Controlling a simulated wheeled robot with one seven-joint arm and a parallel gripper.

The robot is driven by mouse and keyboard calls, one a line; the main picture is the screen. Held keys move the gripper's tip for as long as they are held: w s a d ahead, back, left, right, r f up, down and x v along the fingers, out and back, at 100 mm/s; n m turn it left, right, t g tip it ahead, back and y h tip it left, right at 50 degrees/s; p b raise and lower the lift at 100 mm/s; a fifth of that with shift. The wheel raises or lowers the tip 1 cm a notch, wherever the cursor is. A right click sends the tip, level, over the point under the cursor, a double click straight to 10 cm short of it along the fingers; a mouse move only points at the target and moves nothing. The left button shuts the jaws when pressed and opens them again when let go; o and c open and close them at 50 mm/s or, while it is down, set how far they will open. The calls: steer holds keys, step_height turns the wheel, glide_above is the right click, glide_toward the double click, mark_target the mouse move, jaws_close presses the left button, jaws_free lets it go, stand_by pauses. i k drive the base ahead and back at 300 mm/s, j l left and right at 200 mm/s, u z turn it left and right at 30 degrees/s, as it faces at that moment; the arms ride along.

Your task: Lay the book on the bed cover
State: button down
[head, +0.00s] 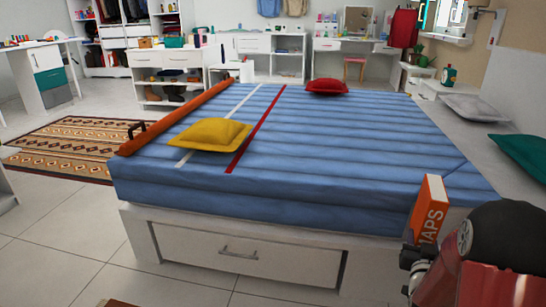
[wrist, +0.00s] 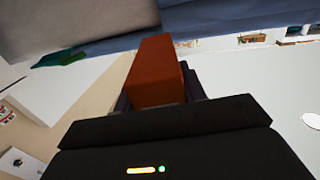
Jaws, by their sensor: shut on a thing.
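The book (wrist: 157,72) also shows between the fingers of my gripper (wrist: 160,104) in the wrist view. The blue bed cover (head: 330,150) is spread over the bed, with one white and one red stripe. In the head view the book overlaps the cover's near right edge; I cannot tell the gap between them.
A yellow cushion (head: 210,134) and a red cushion (head: 327,87) lie on the cover. A white drawer (head: 240,252) is in the bed's front. The cover's middle and right are clear.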

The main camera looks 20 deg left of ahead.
mark_target(328, 166)
steer(key=i+u, duration=0.1)
steer(key=u, duration=0.3)
steer(key=l+u, duration=0.15)
steer(key=u, duration=0.25)
steer(key=i+l+u, duration=0.15)
steer(key=u, duration=0.25)
steer(key=l+u, duration=0.15)
steer(key=u, duration=0.25)
steer(key=l+u, duration=0.2)
steer(key=u, duration=0.2)
steer(key=i, duration=0.05)
